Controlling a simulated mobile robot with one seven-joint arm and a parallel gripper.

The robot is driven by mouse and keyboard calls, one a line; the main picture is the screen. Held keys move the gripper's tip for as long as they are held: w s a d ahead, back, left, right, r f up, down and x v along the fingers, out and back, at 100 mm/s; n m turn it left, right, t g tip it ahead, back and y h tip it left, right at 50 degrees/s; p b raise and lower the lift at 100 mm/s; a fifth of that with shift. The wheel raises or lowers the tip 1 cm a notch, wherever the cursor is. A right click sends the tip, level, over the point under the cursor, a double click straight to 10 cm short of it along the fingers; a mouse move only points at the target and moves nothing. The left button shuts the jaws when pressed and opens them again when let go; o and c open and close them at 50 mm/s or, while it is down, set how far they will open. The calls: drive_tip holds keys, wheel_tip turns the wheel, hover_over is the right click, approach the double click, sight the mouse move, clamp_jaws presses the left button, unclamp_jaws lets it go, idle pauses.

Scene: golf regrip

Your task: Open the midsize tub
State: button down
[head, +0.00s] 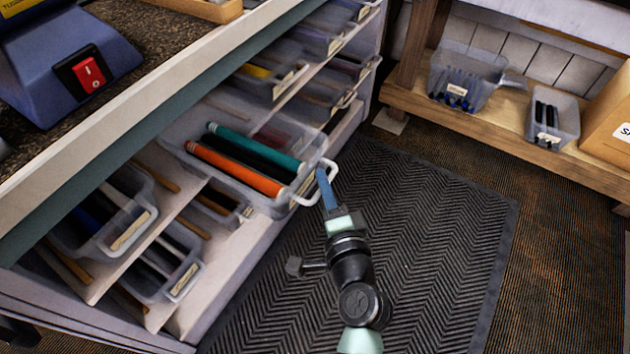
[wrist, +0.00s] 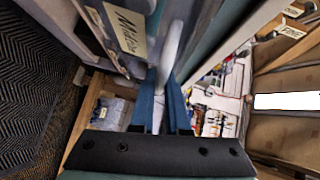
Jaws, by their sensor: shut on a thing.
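The midsize tub (head: 268,206) is a clear bin that sticks out of its cubby in the cabinet. It holds teal, black and orange golf grips. Its white handle (head: 307,201) is on the front, and the handle also shows in the wrist view (wrist: 170,48). A label reading like "Midsize" (wrist: 127,30) is on the tub front in the wrist view. My gripper (head: 324,184) has its blue fingers shut on the handle; in the wrist view the fingers (wrist: 163,100) stand on both sides of the white bar.
Other clear tubs sit in cubbies at lower left (head: 105,215) and above (head: 270,80). A bench with a blue machine (head: 60,55) overhangs the cabinet. A wooden shelf (head: 500,125) with bins stands at right. The dark floor mat (head: 440,220) is clear.

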drive_tip(key=shift+s+d, duration=0.15)
drive_tip(key=c, duration=0.9)
unclamp_jaws()
drive_tip(key=s, duration=0.4)
drive_tip(key=s+d+r, duration=0.1)
drive_tip(key=s, duration=0.3)
drive_tip(key=s+d, duration=0.1)
drive_tip(key=s, duration=0.3)
drive_tip(key=shift+s+r, duration=0.35)
